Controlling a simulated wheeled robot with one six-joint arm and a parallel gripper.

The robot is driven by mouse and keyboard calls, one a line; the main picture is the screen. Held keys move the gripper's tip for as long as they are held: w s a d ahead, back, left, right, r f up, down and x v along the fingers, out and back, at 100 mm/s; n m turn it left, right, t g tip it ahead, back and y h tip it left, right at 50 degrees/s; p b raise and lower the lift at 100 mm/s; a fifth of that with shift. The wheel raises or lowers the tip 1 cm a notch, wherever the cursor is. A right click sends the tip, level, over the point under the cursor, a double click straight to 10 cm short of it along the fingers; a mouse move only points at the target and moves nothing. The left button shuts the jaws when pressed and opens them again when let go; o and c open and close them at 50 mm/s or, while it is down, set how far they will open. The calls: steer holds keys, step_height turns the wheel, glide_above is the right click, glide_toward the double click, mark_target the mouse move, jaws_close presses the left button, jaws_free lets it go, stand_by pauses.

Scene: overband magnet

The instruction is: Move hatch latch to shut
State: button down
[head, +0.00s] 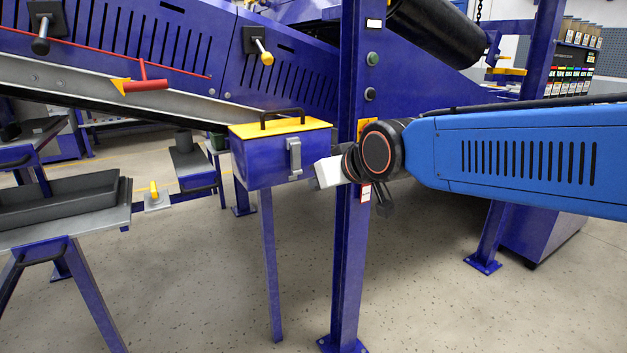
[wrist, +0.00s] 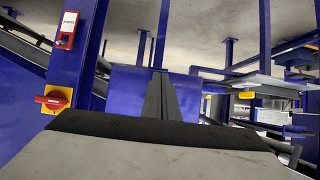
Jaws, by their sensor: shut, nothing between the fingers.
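The hatch is a blue box with a yellow lid (head: 281,127) and a black handle on top. A grey upright bar, which looks like the hatch latch (head: 294,158), is on its front face near the right edge. Whether it is fastened cannot be told. My gripper is just right of the latch in the head view, its pale body turned toward the box and its fingers not clearly seen. In the wrist view my gripper (wrist: 160,76) is shut and empty, its dark fingers pointing at a blue panel (wrist: 126,86), likely the box. The latch is not visible there.
A blue post (head: 344,260) stands close to the right of the box. It carries a red rotary switch (wrist: 53,99) on a yellow plate and a small red-and-white box (wrist: 68,30). A conveyor frame is behind. Open floor (head: 190,290) lies in front and left.

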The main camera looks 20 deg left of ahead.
steer(key=s+d+r, duration=0.1)
steer(key=s+d, duration=0.3)
steer(key=d, duration=0.1)
steer(key=shift+s+d+r, duration=0.15)
steer(key=shift+s+d, duration=0.05)
steer(key=shift+s, duration=0.1)
stand_by(0.4)
steer(key=s+d+f+m+h, duration=0.1)
steer(key=d+f+m+h, duration=0.3)
steer(key=d, duration=0.9)
steer(key=d+f+m+h, duration=0.1)
steer(key=d+f, duration=0.4)
steer(key=d, duration=0.8)
steer(key=s+d+f+m+g+h, duration=0.1)
steer(key=s+d+f+m+h, duration=0.1)
steer(key=s+d+f, duration=0.4)
steer(key=s+d+f+m+g+h, duration=0.1)
steer(key=s+d+f+m, duration=0.1)
steer(key=s+d+f, duration=0.4)
steer(key=s+d, duration=0.3)
steer(key=d, duration=0.3)
steer(key=shift+s+m+g+h, duration=0.3)
steer(key=shift+m+g+h, duration=0.1)
